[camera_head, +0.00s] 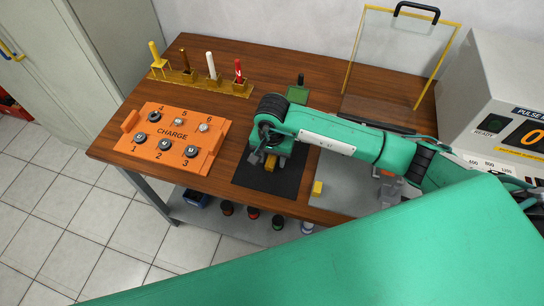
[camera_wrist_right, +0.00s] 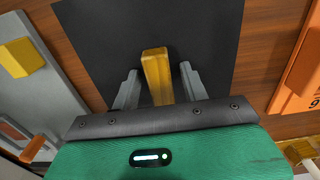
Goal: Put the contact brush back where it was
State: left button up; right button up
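My right gripper (camera_head: 268,162) is low over a black mat (camera_head: 293,178) at the table's front. In the right wrist view its two fingers (camera_wrist_right: 158,88) stand apart on either side of a yellow bar-shaped piece (camera_wrist_right: 155,65). Dark gaps show between it and the fingers, so the gripper is open. A yellow rack (camera_head: 205,83) at the back left holds upright handles: yellow (camera_head: 156,52), brown (camera_head: 185,60), white (camera_head: 211,66) and red (camera_head: 238,72). Which thing is the contact brush I cannot tell for sure. My left gripper is not in view.
An orange CHARGE box (camera_head: 172,133) with numbered knobs is left of the mat. A green block (camera_head: 298,94) with a black handle lies behind my wrist. A small yellow block (camera_head: 317,188) sits on a grey plate (camera_head: 345,186). A clear yellow-framed shield (camera_head: 398,55) and a grey instrument (camera_head: 492,80) stand right.

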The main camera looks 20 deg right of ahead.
aim_at(272, 157)
jog(key=shift+r, duration=0.15)
notch_tip(272, 157, up, 7)
jog(key=shift+w+b, duration=0.1)
jog(key=shift+b, duration=0.75)
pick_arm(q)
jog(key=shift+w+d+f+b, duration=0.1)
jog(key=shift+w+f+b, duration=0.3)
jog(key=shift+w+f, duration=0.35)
pick_arm(e)
jog(key=shift+r, duration=2.5)
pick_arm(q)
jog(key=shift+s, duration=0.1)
